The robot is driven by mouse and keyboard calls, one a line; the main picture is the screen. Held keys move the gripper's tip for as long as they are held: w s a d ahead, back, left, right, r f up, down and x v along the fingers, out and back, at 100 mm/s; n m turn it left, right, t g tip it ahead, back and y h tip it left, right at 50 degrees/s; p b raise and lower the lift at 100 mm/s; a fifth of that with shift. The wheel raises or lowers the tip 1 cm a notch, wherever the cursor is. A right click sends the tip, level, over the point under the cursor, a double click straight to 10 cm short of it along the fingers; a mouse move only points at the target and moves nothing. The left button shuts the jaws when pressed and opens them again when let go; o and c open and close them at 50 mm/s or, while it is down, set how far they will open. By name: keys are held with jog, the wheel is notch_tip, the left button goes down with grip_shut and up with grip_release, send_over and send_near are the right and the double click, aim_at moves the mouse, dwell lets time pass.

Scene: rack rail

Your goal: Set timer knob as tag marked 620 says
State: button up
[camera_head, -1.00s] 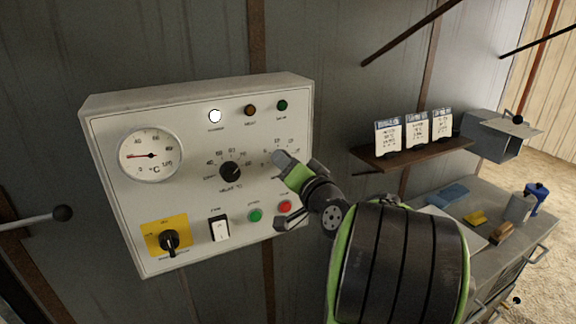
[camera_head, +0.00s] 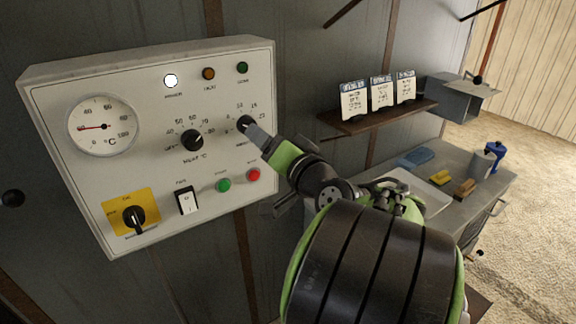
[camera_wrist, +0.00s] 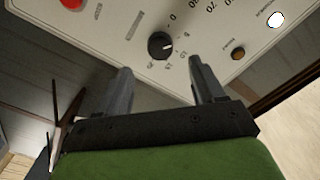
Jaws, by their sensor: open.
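The timer knob (camera_head: 244,122) is a black round knob at the right of the white control panel (camera_head: 150,75), with a number scale above it. In the wrist view the whole knob (camera_wrist: 160,46) shows with its pale pointer line and printed numbers. My gripper (camera_head: 256,137) is in front of the panel at this knob. In the wrist view its open fingers (camera_wrist: 160,68) lie on either side below the knob, with nothing between them. Three white tags, left (camera_head: 354,100), middle (camera_head: 382,93) and right (camera_head: 406,88), stand on a shelf; their print is too small to read.
The panel also has a dial gauge (camera_head: 103,126), a second black knob (camera_head: 192,140), a yellow-plated selector (camera_head: 133,216), a white switch (camera_head: 186,201), a green button (camera_head: 223,185) and a red button (camera_head: 254,174). A grey bench (camera_head: 455,205) holds several items at the right.

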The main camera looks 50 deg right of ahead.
jog(key=b+v, duration=0.1)
jog(key=v, duration=0.8)
jog(key=shift+b, duration=0.4)
jog(key=w+a+f+n+g+y, duration=0.3)
jog(key=a+f, duration=0.2)
jog(key=a, duration=0.2)
jog(key=w+a+f+n+g+y, duration=0.25)
jog(key=a+f+n, duration=0.2)
jog(key=a, duration=0.25)
jog(key=s+a+f+n+g, duration=0.4)
jog(key=s+a+f+g, duration=0.2)
jog(key=s, duration=0.4)
jog(key=shift+s+a+f+n, duration=0.25)
jog(key=shift+a+f+n, duration=0.1)
jog(key=shift+a+f, duration=0.5)
jog(key=shift+h, duration=0.25)
